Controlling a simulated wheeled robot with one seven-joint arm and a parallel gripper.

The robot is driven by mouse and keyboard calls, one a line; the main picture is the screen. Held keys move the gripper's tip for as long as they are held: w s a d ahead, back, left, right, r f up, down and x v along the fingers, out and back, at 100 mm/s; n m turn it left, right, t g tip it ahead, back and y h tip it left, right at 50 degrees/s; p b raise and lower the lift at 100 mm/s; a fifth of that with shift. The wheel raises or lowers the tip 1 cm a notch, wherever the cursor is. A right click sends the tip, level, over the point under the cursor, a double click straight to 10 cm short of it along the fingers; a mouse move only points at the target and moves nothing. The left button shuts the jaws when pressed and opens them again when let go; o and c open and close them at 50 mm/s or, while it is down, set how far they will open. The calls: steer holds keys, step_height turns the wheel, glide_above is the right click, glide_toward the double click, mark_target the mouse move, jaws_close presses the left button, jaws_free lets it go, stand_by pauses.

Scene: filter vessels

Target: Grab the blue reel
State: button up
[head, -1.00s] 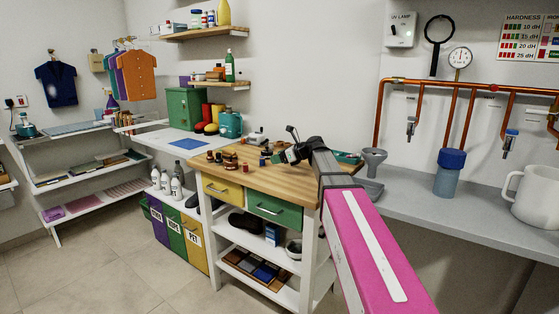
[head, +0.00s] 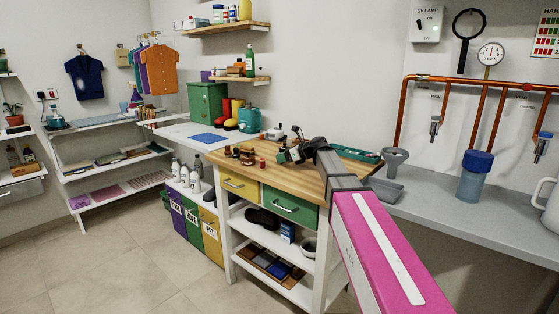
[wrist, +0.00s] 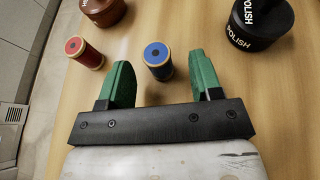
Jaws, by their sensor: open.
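The blue reel (wrist: 159,66), with pale wooden ends, stands upright on the wooden worktop in the wrist view. My gripper (wrist: 160,68) is open, with one green finger to each side of the reel. The reel shows in the gap near the fingertips, nearer the left finger, and neither finger appears to touch it. In the head view my gripper (head: 290,154) is low over the workbench and small. I cannot make out the blue reel there.
A red reel (wrist: 84,52) stands just left of the left finger. A dark polish tin (wrist: 258,24) is at upper right, beyond the right finger. A brown-red jar (wrist: 103,11) is at upper left. The workbench (head: 322,176) has an edge at left in the wrist view.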

steer(key=x, duration=0.3)
steer(key=shift+s, duration=0.1)
steer(key=c, duration=1)
steer(key=shift+r, duration=0.2)
